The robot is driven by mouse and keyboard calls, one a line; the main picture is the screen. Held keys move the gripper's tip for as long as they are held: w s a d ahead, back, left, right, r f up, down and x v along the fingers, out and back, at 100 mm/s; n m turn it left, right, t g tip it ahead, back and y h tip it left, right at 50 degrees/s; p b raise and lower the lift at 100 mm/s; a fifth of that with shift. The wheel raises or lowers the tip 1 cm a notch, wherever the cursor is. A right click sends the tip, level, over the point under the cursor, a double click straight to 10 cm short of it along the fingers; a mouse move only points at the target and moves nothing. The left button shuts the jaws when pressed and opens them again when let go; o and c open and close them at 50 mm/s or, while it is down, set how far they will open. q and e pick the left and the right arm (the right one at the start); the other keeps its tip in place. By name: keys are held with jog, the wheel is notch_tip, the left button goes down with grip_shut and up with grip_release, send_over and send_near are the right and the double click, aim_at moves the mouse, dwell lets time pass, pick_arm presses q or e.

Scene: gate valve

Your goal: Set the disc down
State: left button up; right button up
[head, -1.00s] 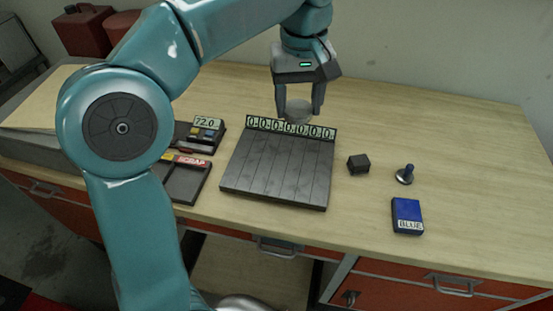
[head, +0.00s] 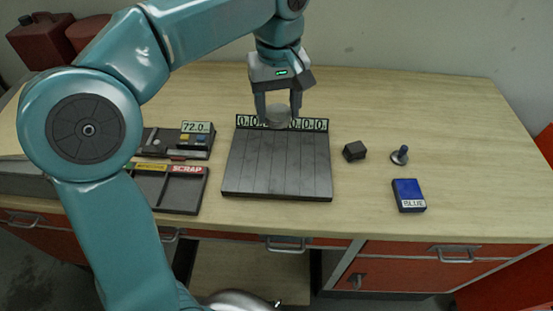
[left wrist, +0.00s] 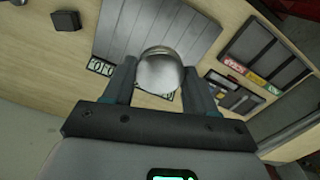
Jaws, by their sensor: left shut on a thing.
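My left gripper (head: 278,110) is shut on a round grey metal disc (head: 278,117), held between its two fingers. In the head view the disc hides the middle digits of a number display strip (head: 312,124) at the back of a dark slatted board (head: 277,165). In the left wrist view the disc (left wrist: 160,74) sits between the fingers, overlapping the board's edge (left wrist: 128,38). I cannot tell whether the disc touches anything below. My right gripper is not in view.
Left of the board are a meter reading 72.0 (head: 196,127) and a dark tray (head: 180,193) labelled SCRAP. To its right are a black cube (head: 355,151), a small knobbed piece (head: 400,155) and a blue box (head: 408,195) labelled BLUE. The bench's back right is clear.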

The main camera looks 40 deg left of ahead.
pick_arm(q)
send_over(278, 170)
notch_tip(278, 170, down, 11)
jog(key=shift+w+b, duration=0.1)
jog(key=shift+b, duration=0.25)
notch_tip(278, 170, down, 5)
jog(key=shift+f, duration=0.1)
jog(key=o, duration=1.3)
jog(key=shift+f, duration=0.1)
jog(key=shift+o, duration=0.2)
